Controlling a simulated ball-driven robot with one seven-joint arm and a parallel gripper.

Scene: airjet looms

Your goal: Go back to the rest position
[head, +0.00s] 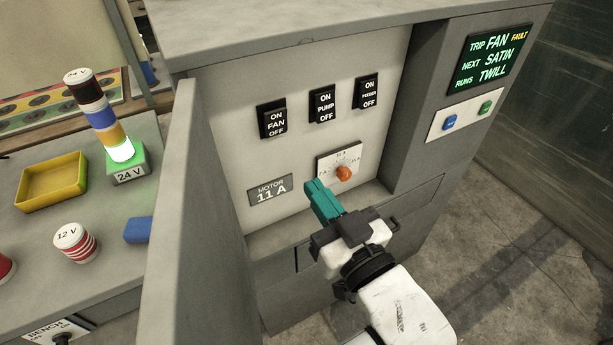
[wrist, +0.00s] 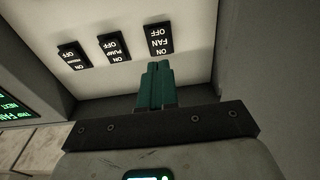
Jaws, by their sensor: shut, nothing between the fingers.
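My gripper (head: 322,200) has teal fingers shut together with nothing between them. In the head view it is in front of the lower part of a loom's control panel (head: 232,165), left of and below an orange knob (head: 344,173). It looks apart from the knob, though the exact gap is hard to judge. In the wrist view my gripper (wrist: 160,75) points up towards the panel, with the fan switch (wrist: 159,38), pump switch (wrist: 114,47) and a third switch (wrist: 73,55) beyond the fingertips.
An open grey door (head: 178,215) stands left of the panel. A bench (head: 105,225) beyond it holds a lit signal tower (head: 98,112), a yellow tray (head: 52,181) and a striped 12 V cylinder (head: 75,243). A green display (head: 490,57) is at upper right. Floor (head: 530,210) is clear at right.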

